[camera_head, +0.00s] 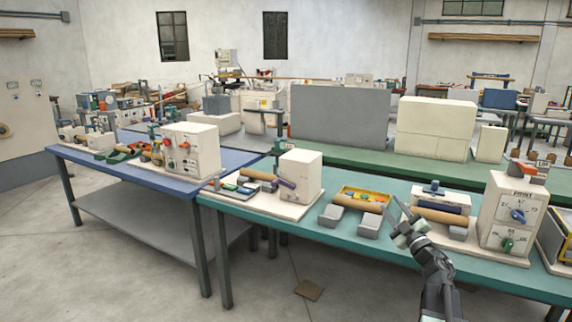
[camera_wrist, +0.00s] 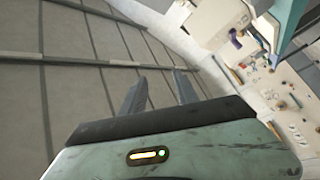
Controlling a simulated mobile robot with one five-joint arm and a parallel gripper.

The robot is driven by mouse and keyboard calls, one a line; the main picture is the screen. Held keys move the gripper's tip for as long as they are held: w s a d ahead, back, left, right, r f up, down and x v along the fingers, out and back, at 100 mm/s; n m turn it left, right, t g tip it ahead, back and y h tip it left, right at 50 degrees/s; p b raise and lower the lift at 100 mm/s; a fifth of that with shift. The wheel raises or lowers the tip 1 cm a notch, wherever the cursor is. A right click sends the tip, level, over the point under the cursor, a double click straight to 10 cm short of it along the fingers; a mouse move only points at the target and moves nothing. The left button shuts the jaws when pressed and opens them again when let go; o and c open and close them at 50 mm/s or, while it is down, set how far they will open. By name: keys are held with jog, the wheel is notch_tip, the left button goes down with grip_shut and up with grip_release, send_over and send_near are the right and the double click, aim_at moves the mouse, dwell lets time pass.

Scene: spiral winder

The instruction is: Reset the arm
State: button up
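My gripper (camera_head: 402,218) is raised in front of the teal table (camera_head: 330,250) at the right of the head view. Its fingers point up and to the left, and it overlaps the machines behind it in the picture. In the wrist view my gripper (camera_wrist: 160,80) shows two dark fingers with a clear gap between them and nothing held. The wrist camera looks out across the room at a strong tilt. I cannot tell the exact distance from the gripper to the table.
A white box with a blue and a green knob (camera_head: 512,215) stands right of my arm. A roller on grey blocks (camera_head: 358,203) and a cream box (camera_head: 300,176) stand to the left. A blue table (camera_head: 230,160) is farther left. The floor at front left (camera_head: 110,270) is clear.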

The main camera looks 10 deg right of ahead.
jog(key=w+a+f+m+g+h, duration=0.2)
jog(key=w+a+f+m+h, duration=0.15)
jog(key=a, duration=0.55)
jog(key=w+a+f+m+g+h, duration=0.25)
jog(key=a+f+m, duration=0.2)
jog(key=a, duration=0.35)
jog(key=s+a+f+m+g, duration=0.1)
jog(key=s+a+f+g, duration=0.25)
jog(key=f, duration=0.25)
jog(key=s+a+f+m+g+y, duration=0.1)
jog(key=s+a+f+m+g, duration=0.1)
jog(key=s+a+f+g, duration=0.3)
jog(key=s+a+f+m+g, duration=0.1)
jog(key=s+f, duration=0.2)
jog(key=f, duration=0.4)
jog(key=s+a+f+g+y, duration=0.1)
jog(key=s+a+f+g, duration=0.2)
jog(key=s, duration=0.4)
jog(key=s+a+f+g+y, duration=0.1)
jog(key=s+f+g+y, duration=0.1)
jog(key=s+g, duration=0.35)
notch_tip(320, 180, up, 17)
jog(key=s+t+p, duration=0.1)
jog(key=s+p, duration=0.1)
jog(key=p, duration=1.5)
jog(key=shift+d+n+h, duration=0.3)
